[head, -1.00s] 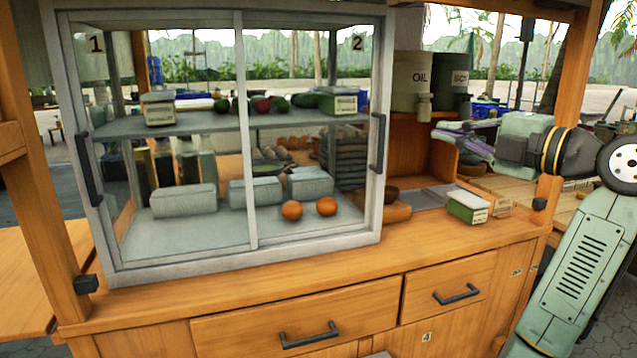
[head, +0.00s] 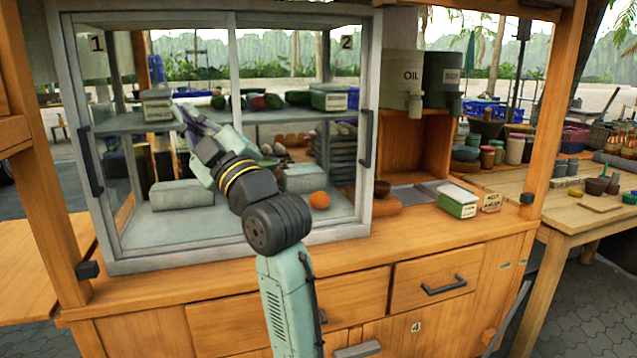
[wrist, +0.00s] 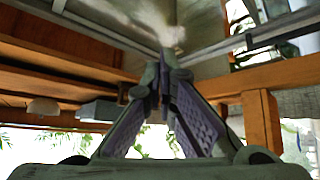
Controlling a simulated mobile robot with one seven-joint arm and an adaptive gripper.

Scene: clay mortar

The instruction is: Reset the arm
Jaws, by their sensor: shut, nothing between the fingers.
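My gripper (head: 185,115) is in front of the glass cabinet (head: 215,254) in the head view, pointing up and to the left. In the wrist view its two purple-padded fingers (wrist: 166,62) come together at the tips, shut with nothing between them. I cannot tell whether the tips touch the glass. My arm reaches up from the bottom of the head view and hides part of the cabinet's middle and lower shelf.
The cabinet holds vegetables, boxes, grey blocks and an orange ball (head: 319,200). A green-white box (head: 458,201) stands on the wooden counter (head: 420,222) at right. A wooden table (head: 570,205) with jars and bowls stands at far right.

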